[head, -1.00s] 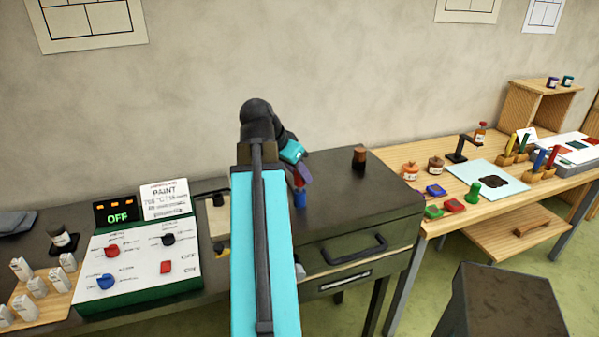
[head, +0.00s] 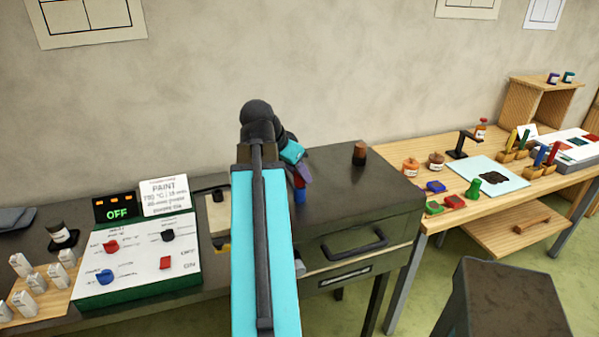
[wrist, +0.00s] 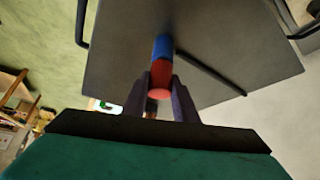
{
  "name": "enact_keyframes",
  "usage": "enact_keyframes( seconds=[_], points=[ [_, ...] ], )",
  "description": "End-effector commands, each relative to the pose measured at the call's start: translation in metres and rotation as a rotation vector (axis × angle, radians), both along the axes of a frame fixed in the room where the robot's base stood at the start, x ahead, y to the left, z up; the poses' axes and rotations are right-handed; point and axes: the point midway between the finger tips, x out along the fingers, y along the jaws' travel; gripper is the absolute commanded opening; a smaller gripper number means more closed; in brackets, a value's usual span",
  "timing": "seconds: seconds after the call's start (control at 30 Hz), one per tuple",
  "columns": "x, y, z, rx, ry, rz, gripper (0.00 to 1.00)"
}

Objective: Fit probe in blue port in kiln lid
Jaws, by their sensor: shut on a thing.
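My gripper (head: 302,177) is over the kiln lid (head: 355,195), pointing down, partly behind my arm. In the wrist view my gripper (wrist: 160,88) is shut on the probe (wrist: 160,76), whose red part shows between the fingers. The blue port (wrist: 162,46) stands on the lid in line with the red part, directly beyond it. In the head view the blue port (head: 299,197) shows just below the jaws. Red and blue look touching, but I cannot tell how deep the probe sits in the port.
A wooden bench (head: 480,215) with several small jars and tools is on the right.

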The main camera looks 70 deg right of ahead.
Motion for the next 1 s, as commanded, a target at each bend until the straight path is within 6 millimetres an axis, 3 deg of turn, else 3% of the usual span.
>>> enact_keyframes(
  seconds=[0.97,1.0],
  points=[
    [0.0001,0.0001,-0.0073,0.000,0.000,0.000,0.01],
    [0.0001,0.0000,-0.0073,0.000,0.000,0.000,0.32]
  ],
)
